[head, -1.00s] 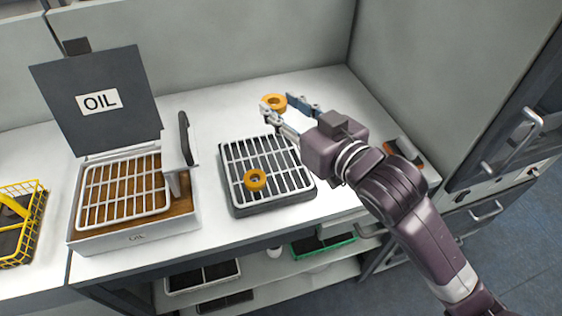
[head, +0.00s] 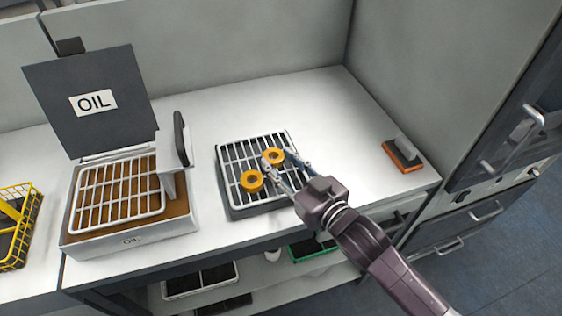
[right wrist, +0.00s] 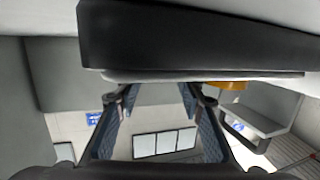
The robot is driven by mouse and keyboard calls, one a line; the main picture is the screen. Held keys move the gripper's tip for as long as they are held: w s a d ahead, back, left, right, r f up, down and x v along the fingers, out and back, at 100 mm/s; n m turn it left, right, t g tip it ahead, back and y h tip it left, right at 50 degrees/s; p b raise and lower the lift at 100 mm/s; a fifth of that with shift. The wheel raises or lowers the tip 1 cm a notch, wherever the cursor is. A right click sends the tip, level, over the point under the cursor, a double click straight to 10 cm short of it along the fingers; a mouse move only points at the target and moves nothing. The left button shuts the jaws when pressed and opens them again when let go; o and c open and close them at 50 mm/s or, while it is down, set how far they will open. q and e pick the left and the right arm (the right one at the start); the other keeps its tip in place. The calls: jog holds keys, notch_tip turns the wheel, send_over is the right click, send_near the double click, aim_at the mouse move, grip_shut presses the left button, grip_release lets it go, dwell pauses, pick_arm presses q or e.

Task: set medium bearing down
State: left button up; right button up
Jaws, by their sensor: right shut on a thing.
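An orange ring-shaped bearing (head: 276,151), which I take to be the medium bearing, is between the fingertips of my right gripper (head: 280,157), over the far right part of the white-barred rack (head: 232,211). I cannot tell whether it touches the bars. A second orange bearing (head: 251,187) lies flat on the rack, nearer the front and left. In the right wrist view the fingers (right wrist: 160,95) reach toward the rack's dark side (right wrist: 190,38), and one orange bearing (right wrist: 228,85) shows at its edge. The held bearing is not clear there. My left gripper is not in view.
An oil tray (head: 130,243) with a white grate and a raised lid marked OIL (head: 95,103) stands to the left. A yellow wire basket (head: 22,225) is at the far left. An orange-and-black block (head: 403,157) lies at the right. The back counter is clear.

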jog(key=shift+r, duration=0.1)
jog(key=o, duration=1)
jog(key=shift+f, duration=0.2)
jog(key=shift+c, duration=0.2)
jog(key=shift+r, duration=0.1)
jog(key=shift+s+d+r, duration=0.1)
jog(key=b+v, duration=0.1)
jog(key=v, duration=0.9)
jog(key=shift+s, duration=0.15)
jog(key=shift+b+v, duration=0.3)
jog(key=shift+v, duration=0.45)
